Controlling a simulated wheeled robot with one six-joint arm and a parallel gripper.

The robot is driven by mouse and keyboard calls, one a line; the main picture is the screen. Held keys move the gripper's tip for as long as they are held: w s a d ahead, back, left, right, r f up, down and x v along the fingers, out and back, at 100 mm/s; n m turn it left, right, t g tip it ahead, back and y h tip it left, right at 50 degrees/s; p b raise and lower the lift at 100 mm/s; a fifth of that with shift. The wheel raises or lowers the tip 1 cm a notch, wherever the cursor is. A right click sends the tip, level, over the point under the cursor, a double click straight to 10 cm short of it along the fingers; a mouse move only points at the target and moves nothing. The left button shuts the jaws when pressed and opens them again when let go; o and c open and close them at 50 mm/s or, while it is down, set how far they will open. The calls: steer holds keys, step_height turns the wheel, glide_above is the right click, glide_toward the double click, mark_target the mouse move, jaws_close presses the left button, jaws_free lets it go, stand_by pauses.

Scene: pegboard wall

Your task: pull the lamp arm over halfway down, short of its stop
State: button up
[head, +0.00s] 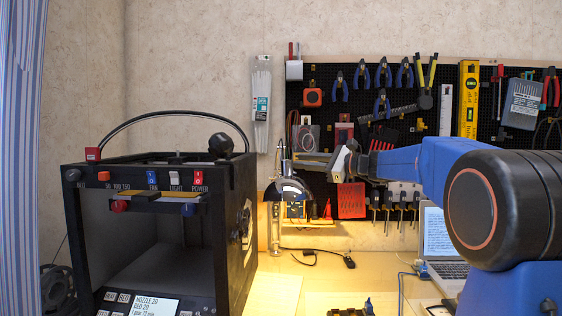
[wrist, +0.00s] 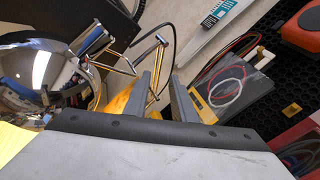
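The desk lamp has a chrome shade (head: 288,188) and a thin upright stem (head: 276,230), and stands right of the printer in the head view. Its shade (wrist: 28,68) fills the left of the wrist view. The thin brass-coloured lamp arm (wrist: 150,46) runs from the shade to a bend near my fingertips. My gripper (head: 308,160) is level with the upper part of the lamp, just right of it. In the wrist view my gripper (wrist: 164,82) is open, and part of the lamp arm shows in the gap. I cannot tell whether the fingers touch it.
A black 3D printer (head: 160,220) stands at the left. A pegboard (head: 400,125) with hanging tools is behind. A laptop (head: 442,245) is at the right. The lit bench (head: 300,285) has small items and cables on it.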

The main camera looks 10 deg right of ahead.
steer(key=x, duration=0.9)
steer(key=shift+c, duration=0.7)
